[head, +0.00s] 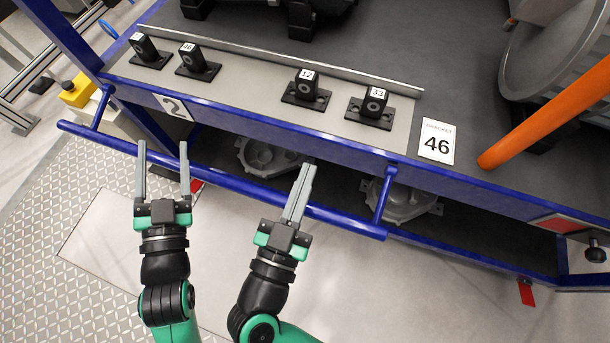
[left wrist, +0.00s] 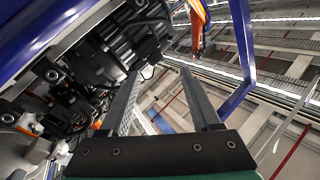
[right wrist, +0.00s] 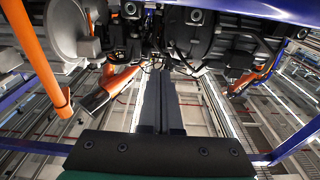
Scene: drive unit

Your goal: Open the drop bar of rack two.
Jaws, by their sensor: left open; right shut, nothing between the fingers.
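Rack two carries a white plate with a 2 (head: 173,106) on its blue front edge. Its blue drop bar (head: 245,188) runs along the front below that edge, joined by a short arm at each end. My left gripper (head: 162,145) is open, its fingers spread along the bar's left part and crossing it in the head view. I cannot tell whether they touch it. My right gripper (head: 308,164) is shut and empty, its fingers crossing the bar's right part in the head view; contact is unclear. Neither wrist view clearly shows the bar between the fingers.
Several black numbered blocks (head: 307,87) stand on the grey shelf above. A bracket 46 card (head: 437,141) lies to their right. Grey castings (head: 405,200) sit inside the rack behind the bar. An orange bar (head: 545,115) slants at the right. The floor in front is clear.

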